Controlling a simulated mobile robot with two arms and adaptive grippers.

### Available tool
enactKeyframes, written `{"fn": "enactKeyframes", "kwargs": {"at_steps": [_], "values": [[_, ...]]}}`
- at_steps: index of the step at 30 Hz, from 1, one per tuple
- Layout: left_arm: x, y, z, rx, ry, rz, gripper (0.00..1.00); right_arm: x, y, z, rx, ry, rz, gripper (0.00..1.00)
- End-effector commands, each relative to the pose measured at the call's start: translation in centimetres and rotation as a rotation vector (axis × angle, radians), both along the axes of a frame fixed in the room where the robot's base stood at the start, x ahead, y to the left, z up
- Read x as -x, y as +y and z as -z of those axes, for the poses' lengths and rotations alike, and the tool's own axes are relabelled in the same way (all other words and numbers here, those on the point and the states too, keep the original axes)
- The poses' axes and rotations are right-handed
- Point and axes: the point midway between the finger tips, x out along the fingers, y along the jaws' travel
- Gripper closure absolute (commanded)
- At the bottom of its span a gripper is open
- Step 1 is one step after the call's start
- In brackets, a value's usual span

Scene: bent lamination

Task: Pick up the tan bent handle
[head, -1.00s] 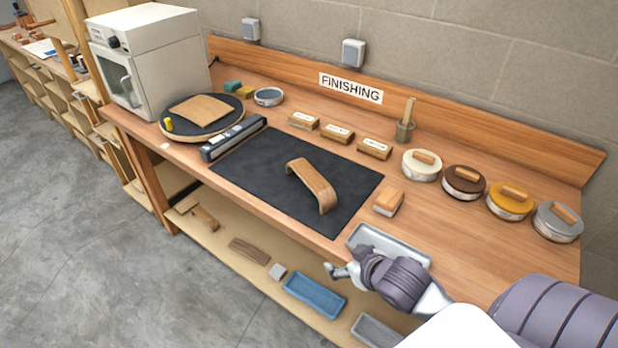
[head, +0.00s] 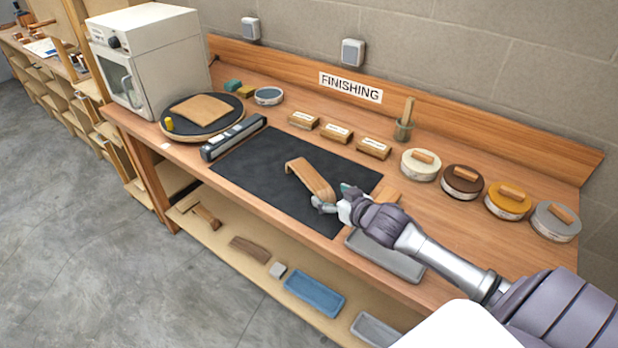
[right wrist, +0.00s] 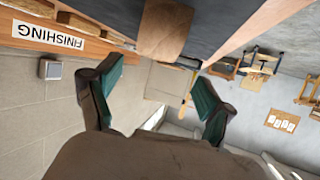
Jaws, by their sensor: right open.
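The tan bent handle (head: 308,178) lies on the black mat (head: 262,175) on the finishing bench. Its near right end is partly hidden by my right gripper. My right gripper (head: 333,198) is open at that end; I cannot tell whether it touches the handle. In the right wrist view the handle's wooden end (right wrist: 165,30) shows at the top, beyond the two parted green-padded fingers (right wrist: 160,92), with nothing between them. My left gripper is not in view.
Several round tins, including a grey one (head: 555,222), line the right. A black level-like tool (head: 234,138) and a round turntable (head: 180,133) stand left of the mat.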

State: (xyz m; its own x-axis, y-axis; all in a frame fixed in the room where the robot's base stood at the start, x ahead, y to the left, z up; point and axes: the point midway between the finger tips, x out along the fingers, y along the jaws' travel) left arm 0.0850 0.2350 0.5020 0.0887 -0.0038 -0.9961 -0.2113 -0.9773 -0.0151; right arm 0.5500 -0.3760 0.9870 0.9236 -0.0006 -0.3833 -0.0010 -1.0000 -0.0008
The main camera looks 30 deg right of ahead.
Motion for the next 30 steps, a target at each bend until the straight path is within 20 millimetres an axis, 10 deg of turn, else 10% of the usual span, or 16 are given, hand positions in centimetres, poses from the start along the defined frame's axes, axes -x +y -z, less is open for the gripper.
{"fn": "enactKeyframes", "kwargs": {"at_steps": [25,30], "values": [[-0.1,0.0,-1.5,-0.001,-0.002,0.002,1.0,-5.1,-0.7,2.7,0.001,0.001,-0.001,0.19],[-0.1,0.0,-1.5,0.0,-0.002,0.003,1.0,-5.1,-0.7,2.7,0.001,0.001,-0.001,0.45]]}}
